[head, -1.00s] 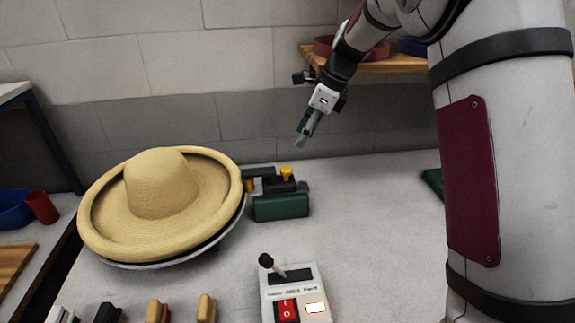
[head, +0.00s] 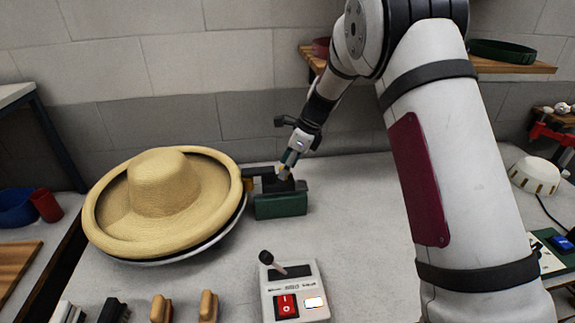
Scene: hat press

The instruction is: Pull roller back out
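A green roller unit (head: 281,205) with a dark upper part stands on the table just right of the straw hat (head: 160,182). Its dark arm reaches left to the hat's brim. My gripper (head: 284,175) points down at the top of the unit, where the yellow knob showed before. The fingertips cover most of that knob. The view is too small to tell whether the fingers are closed on it or only beside it. The hat lies brim-up on a round metal plate (head: 215,238).
A control box (head: 294,292) with a black lever and a red switch stands at the front. Several wooden and dark handles (head: 208,306) line the front edge. A white dome-shaped item (head: 535,176) is at the far right. Table right of the green unit is clear.

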